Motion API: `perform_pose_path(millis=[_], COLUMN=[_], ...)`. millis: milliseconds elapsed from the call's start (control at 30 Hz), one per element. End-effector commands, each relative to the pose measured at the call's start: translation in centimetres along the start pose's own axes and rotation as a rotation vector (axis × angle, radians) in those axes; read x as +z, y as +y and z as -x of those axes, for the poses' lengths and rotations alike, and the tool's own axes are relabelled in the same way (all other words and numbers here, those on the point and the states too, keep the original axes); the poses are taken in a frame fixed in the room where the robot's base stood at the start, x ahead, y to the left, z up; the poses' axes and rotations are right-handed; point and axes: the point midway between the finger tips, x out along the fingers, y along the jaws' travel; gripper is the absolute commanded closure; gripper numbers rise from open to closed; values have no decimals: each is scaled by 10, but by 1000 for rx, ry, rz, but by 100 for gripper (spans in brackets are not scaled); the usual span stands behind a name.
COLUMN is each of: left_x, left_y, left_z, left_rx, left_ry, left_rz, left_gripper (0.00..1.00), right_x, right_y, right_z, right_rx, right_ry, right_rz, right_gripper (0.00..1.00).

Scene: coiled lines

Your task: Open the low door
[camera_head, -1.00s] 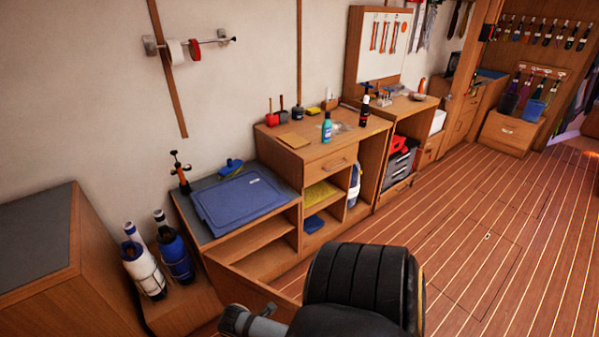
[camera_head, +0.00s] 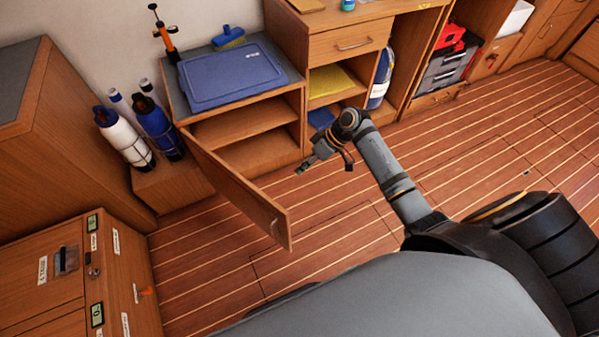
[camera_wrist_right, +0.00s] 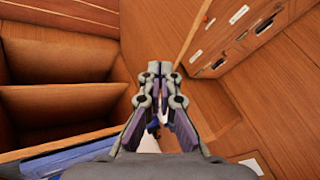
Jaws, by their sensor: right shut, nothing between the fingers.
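The low door (camera_head: 235,190) is a wooden panel hinged at the left of the low cabinet (camera_head: 243,110). It stands swung well out from the cabinet front, so two empty shelf spaces show. A small handle sits near its free end. My right gripper (camera_head: 303,169) is right of the door, in front of the cabinet opening, apart from the door. In the right wrist view the fingers of my right gripper (camera_wrist_right: 158,68) are together with nothing between them; the open shelves (camera_wrist_right: 60,100) lie to the left. My left gripper is not in view.
A blue lid (camera_head: 235,75) lies on the cabinet top. White and blue cylinders (camera_head: 122,138) stand left of the door. A labelled wooden cabinet (camera_head: 60,275) is at the lower left. The plank floor (camera_head: 350,220) right of the door is clear.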

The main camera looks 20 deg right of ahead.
Motion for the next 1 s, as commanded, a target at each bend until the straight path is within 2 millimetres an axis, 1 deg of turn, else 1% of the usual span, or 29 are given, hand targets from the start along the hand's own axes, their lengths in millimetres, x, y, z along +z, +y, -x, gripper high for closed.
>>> perform_pose_path(millis=[67,167,300,467,600,700,833,1000], left_x=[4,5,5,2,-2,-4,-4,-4], left_y=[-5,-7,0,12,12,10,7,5], left_z=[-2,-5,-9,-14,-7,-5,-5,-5], left_rx=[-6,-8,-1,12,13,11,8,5], left_ry=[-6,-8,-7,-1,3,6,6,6], left_rz=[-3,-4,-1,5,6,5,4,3], left_gripper=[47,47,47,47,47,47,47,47], right_x=[0,1,1,1,1,1,1,1], right_y=[-1,0,0,-1,-21,-30,-35,-36], right_z=[-11,-31,-63,-97,-105,-111,-114,-114], right_rx=[-4,-4,-4,-3,-1,-1,1,2], right_ry=[1,1,0,0,-1,-2,-1,-2], right_rz=[-2,-3,-2,0,2,1,1,2], right_gripper=[100,100,100,100,100,100,100,100])
